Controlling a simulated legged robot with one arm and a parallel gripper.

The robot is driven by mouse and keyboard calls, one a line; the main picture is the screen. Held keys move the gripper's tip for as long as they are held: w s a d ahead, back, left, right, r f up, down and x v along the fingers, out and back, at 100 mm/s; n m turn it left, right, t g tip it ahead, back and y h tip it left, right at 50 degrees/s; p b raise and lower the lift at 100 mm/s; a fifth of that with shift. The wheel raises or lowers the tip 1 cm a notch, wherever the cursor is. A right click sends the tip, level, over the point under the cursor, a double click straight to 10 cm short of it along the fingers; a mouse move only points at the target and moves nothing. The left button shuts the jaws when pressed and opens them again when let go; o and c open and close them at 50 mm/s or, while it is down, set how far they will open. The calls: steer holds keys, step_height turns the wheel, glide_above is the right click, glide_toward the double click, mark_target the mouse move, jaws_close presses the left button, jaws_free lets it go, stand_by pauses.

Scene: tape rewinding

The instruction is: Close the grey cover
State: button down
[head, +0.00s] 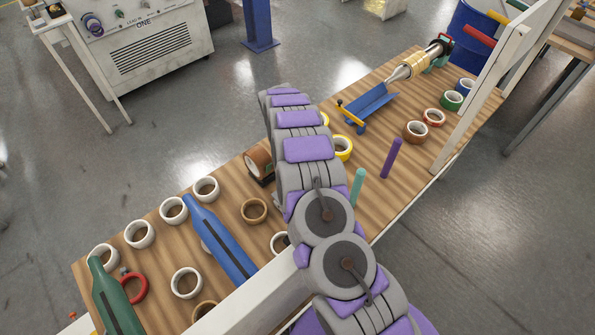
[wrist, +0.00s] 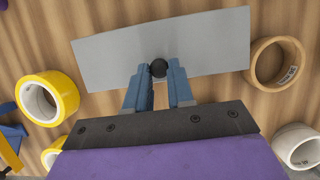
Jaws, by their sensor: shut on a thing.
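The grey cover (wrist: 210,45) is a flat grey panel in the wrist view, lying slightly tilted in the picture across the upper middle. A small round black knob (wrist: 159,67) sits near its lower middle edge. My gripper (wrist: 159,75) has its two blue fingers on either side of this knob and is shut on it. In the head view my arm hides the gripper and the cover. What lies beneath the cover is hidden.
The wooden table (head: 225,285) holds several tape rolls. In the wrist view a yellow roll (wrist: 67,88) lies left and a brown roll (wrist: 296,50) right of the cover. A purple peg (head: 391,158) and a teal peg (head: 357,186) stand right of my arm.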

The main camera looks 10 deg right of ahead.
steer(key=c, duration=1)
jaws_free()
steer(key=shift+w+a, duration=0.1)
steer(key=shift+a, duration=0.05)
steer(key=p+v, duration=0.1)
steer(key=v, duration=1.6)
steer(key=shift+w+a, duration=0.1)
steer(key=shift+a, duration=0.05)
steer(key=shift+r, duration=0.1)
